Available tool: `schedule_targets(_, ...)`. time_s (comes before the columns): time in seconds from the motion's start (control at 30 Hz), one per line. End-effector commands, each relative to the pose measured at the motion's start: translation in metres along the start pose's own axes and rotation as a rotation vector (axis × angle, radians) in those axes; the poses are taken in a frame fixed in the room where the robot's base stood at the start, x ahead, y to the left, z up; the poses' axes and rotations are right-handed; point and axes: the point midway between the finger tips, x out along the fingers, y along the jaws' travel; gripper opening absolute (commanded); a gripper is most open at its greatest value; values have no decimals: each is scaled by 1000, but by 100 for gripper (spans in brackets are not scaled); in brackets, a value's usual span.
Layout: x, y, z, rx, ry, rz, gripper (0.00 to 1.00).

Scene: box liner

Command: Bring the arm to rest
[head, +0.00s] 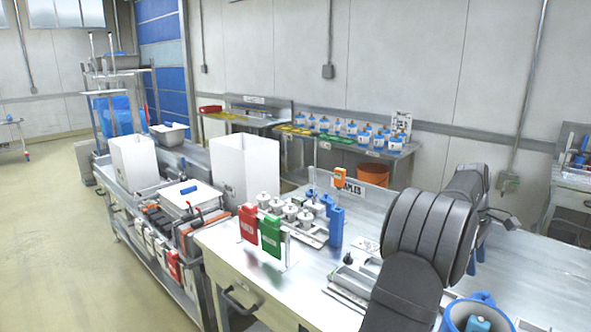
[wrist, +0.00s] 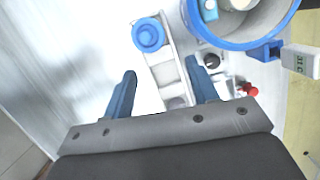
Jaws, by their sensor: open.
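My gripper (wrist: 160,80) shows in the wrist view with its two blue fingers spread apart and nothing between them. It is over the pale worktop (wrist: 75,60), near a round blue cap (wrist: 148,35) on a light strip-like part. In the head view my dark arm fills the right side over the steel bench (head: 325,270). Small blue parts beside the arm there may be the fingers, but I cannot tell.
A blue-rimmed bucket (head: 488,299) stands at the lower right; a similar rim (wrist: 262,42) is close right of the fingers. Red (head: 248,222) and green (head: 271,235) holders, white jars (head: 291,210) and a blue bottle (head: 336,226) stand on the bench. White boxes (head: 245,170) stand behind.

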Motion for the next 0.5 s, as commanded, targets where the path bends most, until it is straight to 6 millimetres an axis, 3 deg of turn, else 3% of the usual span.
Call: schedule_targets(0.5,14,8,-43,-485,-6,129,53)
